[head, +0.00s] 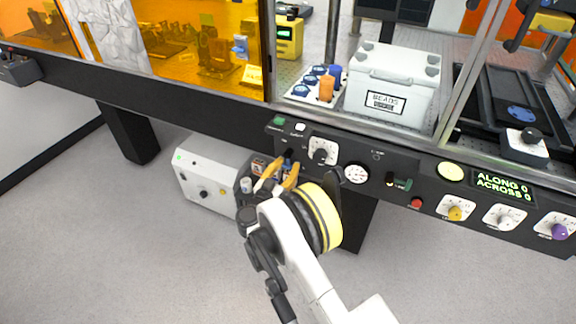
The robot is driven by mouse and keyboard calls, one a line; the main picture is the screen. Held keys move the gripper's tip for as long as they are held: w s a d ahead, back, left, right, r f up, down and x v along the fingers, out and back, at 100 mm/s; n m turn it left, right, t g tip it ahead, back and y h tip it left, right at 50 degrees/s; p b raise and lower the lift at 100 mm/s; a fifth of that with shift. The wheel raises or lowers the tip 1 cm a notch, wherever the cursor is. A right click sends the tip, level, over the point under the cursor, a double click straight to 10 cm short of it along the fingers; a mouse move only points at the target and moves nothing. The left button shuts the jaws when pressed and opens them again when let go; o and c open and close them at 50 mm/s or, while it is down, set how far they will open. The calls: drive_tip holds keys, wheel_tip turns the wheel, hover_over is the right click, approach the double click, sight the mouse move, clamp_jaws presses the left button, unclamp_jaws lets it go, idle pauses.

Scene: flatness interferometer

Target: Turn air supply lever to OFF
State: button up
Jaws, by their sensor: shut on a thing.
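My gripper (281,171) is in the head view at the front of the black control panel, left of the white-plated dial.
A black-knobbed dial (322,152) and a round gauge (356,173) are close to the right. A red button (416,203) and a yellow knob (455,213) lie farther right. A white box (205,177) stands below the bench, left of the gripper. The foreground floor is clear.

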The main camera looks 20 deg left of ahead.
drive_tip(key=o, duration=1.2)
drive_tip(key=shift+c, duration=0.2)
drive_tip(key=s+a, duration=0.1)
drive_tip(key=s, duration=1.1)
